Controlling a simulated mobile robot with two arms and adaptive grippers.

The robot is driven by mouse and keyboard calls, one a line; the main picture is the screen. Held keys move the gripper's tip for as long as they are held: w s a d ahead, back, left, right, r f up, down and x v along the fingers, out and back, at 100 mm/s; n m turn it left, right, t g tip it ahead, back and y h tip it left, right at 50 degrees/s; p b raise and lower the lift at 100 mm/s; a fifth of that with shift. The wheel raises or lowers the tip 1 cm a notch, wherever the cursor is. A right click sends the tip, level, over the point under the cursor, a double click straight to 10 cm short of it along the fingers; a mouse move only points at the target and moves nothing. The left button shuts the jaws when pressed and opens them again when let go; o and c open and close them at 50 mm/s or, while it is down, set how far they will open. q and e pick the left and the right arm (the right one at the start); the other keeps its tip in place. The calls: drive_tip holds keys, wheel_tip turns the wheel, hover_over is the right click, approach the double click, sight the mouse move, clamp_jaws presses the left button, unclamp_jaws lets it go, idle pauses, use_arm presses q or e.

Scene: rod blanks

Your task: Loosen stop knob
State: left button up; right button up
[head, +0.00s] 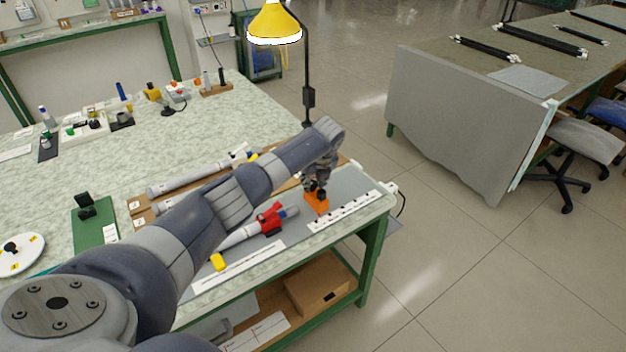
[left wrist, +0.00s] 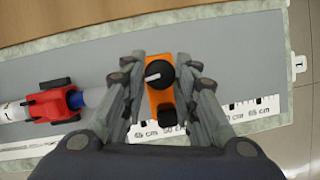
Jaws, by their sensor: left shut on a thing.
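The orange stop (head: 316,204) stands on the grey mat, near the right end of the bench. In the left wrist view the orange stop (left wrist: 158,106) carries a round black stop knob (left wrist: 159,75) with a white mark line pointing sideways. My left gripper (head: 317,188) reaches down onto it from above. In the left wrist view the fingers of my left gripper (left wrist: 160,77) stand on either side of the knob, shut on it. The exact finger contact is hard to see. My right gripper is not in view.
A red clamp (head: 270,218) holds a grey rod (head: 240,236) left of the stop. A white scale strip (head: 345,211) runs along the mat's front. A yellow lamp (head: 274,24) stands behind. Open floor lies right of the bench.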

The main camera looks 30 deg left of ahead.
use_arm(q)
drive_tip(key=shift+w+d+n+g, duration=0.1)
drive_tip(key=shift+n+g, duration=0.2)
drive_tip(key=shift+n, duration=0.5)
drive_tip(key=shift+f+n+g+y+b, duration=0.15)
drive_tip(key=shift+n+g+y+b, duration=0.15)
drive_tip(key=shift+n+b, duration=0.4)
drive_tip(key=shift+w+n+g+b, duration=0.1)
drive_tip(key=shift+n+g+b, duration=0.2)
drive_tip(key=shift+n+b, duration=1.05)
drive_tip(key=shift+n, duration=0.15)
drive_tip(key=o, duration=1)
